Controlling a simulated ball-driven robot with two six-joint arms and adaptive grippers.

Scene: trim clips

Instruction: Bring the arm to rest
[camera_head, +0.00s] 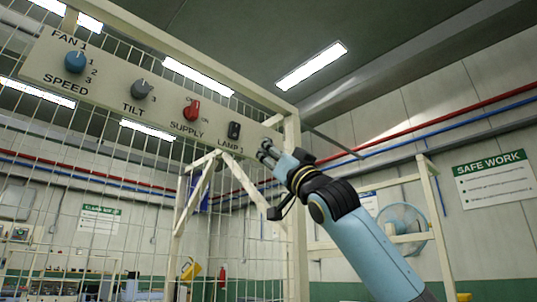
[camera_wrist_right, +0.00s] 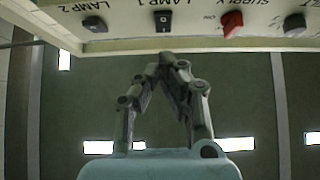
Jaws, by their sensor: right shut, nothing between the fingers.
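My right arm comes in from the lower right in the head view, and its gripper (camera_head: 265,150) is near the right end of the control panel (camera_head: 115,66). In the right wrist view the two fingers (camera_wrist_right: 168,58) meet at their tips, with nothing between them. The tips are below the LAMP 1 switch (camera_wrist_right: 162,20), and I see no contact with the panel. The red SUPPLY knob (camera_head: 192,110) is left of the gripper in the head view. A dark LAMP 2 knob (camera_wrist_right: 95,23) shows in the right wrist view. My left gripper is not in view.
The panel also carries a blue SPEED knob (camera_head: 75,62) and a grey TILT knob (camera_head: 142,89). A wire mesh and cream posts (camera_head: 292,190) stand around and below it. A fan (camera_head: 403,222) is behind my right arm. Open air lies above the arm.

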